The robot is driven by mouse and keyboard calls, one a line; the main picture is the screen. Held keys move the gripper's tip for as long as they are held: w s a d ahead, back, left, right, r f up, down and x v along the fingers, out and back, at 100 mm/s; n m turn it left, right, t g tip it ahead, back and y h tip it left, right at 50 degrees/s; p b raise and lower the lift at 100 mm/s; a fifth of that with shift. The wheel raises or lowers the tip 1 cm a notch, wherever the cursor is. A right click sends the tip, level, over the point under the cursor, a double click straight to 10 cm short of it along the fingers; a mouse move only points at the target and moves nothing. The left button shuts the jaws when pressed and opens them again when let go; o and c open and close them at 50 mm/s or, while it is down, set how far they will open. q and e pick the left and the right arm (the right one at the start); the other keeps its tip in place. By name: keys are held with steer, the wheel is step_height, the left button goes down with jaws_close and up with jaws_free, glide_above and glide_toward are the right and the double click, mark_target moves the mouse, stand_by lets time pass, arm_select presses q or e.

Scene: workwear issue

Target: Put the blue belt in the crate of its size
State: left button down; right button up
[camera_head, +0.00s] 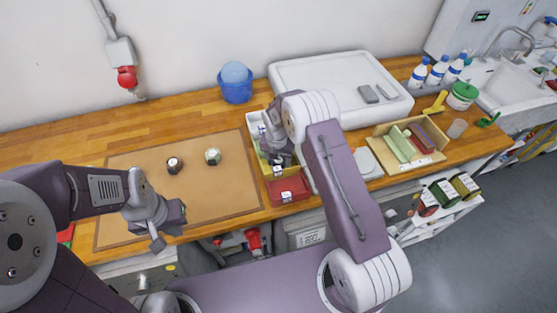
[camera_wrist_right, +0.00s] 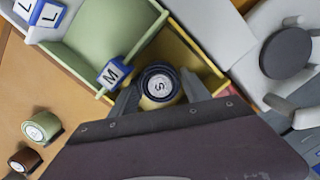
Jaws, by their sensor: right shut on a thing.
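My right gripper (camera_wrist_right: 160,92) is shut on a dark blue rolled belt (camera_wrist_right: 160,70), whose round white label reads S. It holds the roll over or at the near end of a yellow crate (camera_wrist_right: 202,66); the exact height is unclear. Beside it is a green crate (camera_wrist_right: 150,36) with a blue-framed M tag (camera_wrist_right: 113,73) at its end. An L tag (camera_wrist_right: 47,13) shows at the top left. In the head view, a red crate (camera_head: 290,186) stands nearest the table edge; its tag is unreadable. My left gripper (camera_head: 170,222) seems open and empty over the mat's front edge.
A green roll (camera_head: 212,156) and a brown roll (camera_head: 174,165) stand on the brown mat (camera_head: 130,185). A blue tub (camera_head: 235,86) is behind. A white tray (camera_head: 335,75) and a wooden box (camera_head: 432,158) are to the right of the crates.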

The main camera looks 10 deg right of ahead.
mark_target(277, 164)
steer(key=o, duration=1.7)
steer(key=shift+s+f, duration=0.1)
steer(key=shift+c, duration=0.2)
steer(key=shift+r, duration=0.45)
step_height(277, 164, up, 11)
steer(key=s+b, duration=0.1)
steer(key=b, duration=0.1)
steer(key=s+d+m+y, duration=0.1)
steer(key=s+d+m, duration=0.1)
steer(key=s+m, duration=2.1)
steer(key=m, duration=0.7)
steer(key=shift+s+d+r, duration=0.15)
steer(key=shift+d+r, duration=0.05)
steer(key=shift+d, duration=0.1)
